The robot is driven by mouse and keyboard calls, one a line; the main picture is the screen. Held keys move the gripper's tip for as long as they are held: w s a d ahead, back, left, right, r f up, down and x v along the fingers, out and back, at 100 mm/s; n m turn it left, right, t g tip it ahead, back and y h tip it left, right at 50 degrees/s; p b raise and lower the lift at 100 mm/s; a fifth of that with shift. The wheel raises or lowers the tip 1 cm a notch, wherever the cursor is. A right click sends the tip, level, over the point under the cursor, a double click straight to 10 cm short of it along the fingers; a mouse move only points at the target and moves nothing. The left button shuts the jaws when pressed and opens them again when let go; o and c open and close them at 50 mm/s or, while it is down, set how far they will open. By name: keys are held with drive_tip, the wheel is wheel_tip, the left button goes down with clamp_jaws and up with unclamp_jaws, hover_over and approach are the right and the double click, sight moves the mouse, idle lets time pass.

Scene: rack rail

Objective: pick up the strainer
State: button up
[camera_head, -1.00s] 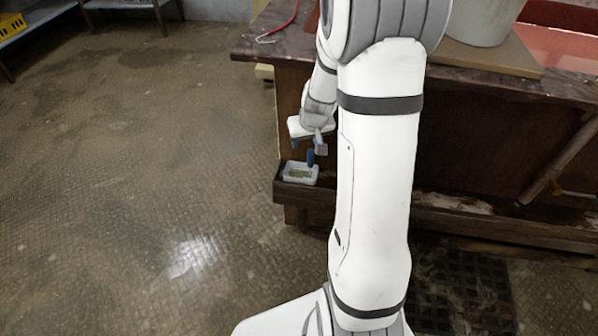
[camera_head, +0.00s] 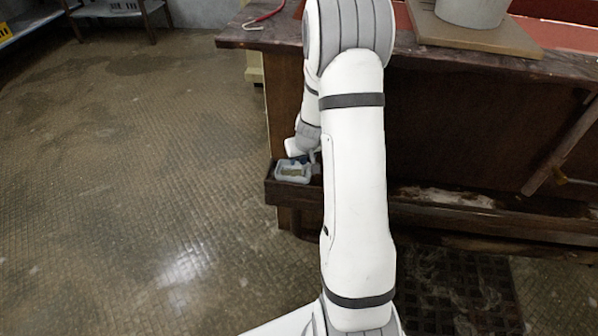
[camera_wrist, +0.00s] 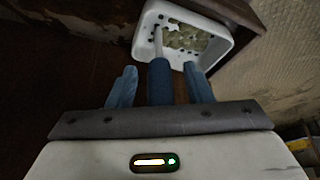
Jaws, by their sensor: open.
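The strainer has a blue handle (camera_wrist: 160,82) and a thin pale shaft that reaches into a white, rounded basin (camera_wrist: 222,22) with dark holes and yellowish contents. I cannot tell whether the basin is part of the strainer or only holds it. My gripper (camera_wrist: 160,69) is open, with one blue finger on each side of the handle. Small gaps show between fingers and handle in the wrist view. In the head view the white basin (camera_head: 294,178) sits on the low wooden ledge, with my gripper (camera_head: 303,157) just above it; the handle is mostly hidden there.
The wooden ledge (camera_head: 440,213) runs along the counter's base. The countertop (camera_head: 400,47) overhangs above, with a grey bucket (camera_head: 474,10) on a board and a red-handled hook (camera_head: 264,17). The tiled floor (camera_head: 140,170) at left is clear.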

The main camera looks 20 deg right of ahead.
clamp_jaws()
idle(0.4)
drive_tip(key=shift+r, duration=0.15)
